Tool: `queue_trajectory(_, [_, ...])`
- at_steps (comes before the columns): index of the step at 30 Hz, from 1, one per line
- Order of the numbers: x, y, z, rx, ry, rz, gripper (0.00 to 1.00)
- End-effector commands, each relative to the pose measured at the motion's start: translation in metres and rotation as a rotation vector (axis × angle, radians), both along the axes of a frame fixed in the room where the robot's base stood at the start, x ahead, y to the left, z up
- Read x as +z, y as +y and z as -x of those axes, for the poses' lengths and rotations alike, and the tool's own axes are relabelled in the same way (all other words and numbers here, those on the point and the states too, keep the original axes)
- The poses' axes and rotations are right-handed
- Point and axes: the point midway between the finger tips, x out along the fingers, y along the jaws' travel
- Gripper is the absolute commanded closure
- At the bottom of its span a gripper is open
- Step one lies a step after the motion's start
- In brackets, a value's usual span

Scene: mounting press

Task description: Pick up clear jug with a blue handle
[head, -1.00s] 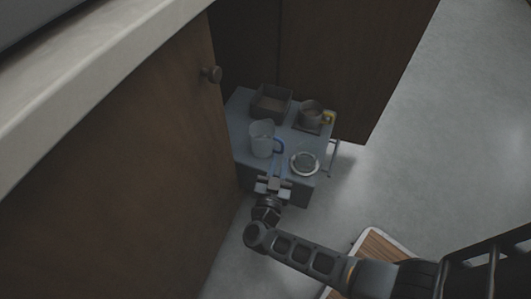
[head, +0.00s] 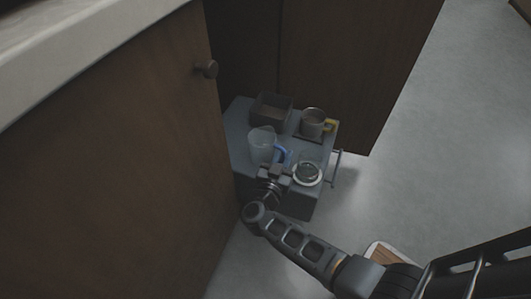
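The clear jug with a blue handle (head: 261,146) stands upright on the grey cart top (head: 236,120), left of the middle. Its blue handle (head: 281,152) points right. My gripper (head: 281,161) is at the near side of the handle, with the arm reaching in from the lower right. The fingertips are small and overlap the handle in the picture, so I cannot tell whether they touch it or how far apart they are.
A clear round dish (head: 307,174) sits just right of my gripper. A mug with a yellow handle (head: 313,123) and a dark square box (head: 271,109) stand behind the jug. A wooden cabinet door (head: 120,170) is close on the left. Grey floor (head: 430,120) lies open at right.

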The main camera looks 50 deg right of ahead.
Motion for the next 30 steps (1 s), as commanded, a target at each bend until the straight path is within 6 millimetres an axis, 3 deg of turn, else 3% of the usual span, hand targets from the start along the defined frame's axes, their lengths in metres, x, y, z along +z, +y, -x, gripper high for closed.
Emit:
queue_trajectory(5, [0.0007, 0.0001, -0.0002, 0.000, 0.000, 0.000, 0.78])
queue_trajectory(12, [0.0007, 0.0003, -0.0002, 0.000, 0.000, 0.000, 1.00])
queue_trajectory(30, [0.0022, 0.0004, -0.0003, 0.000, -0.001, 0.001, 1.00])
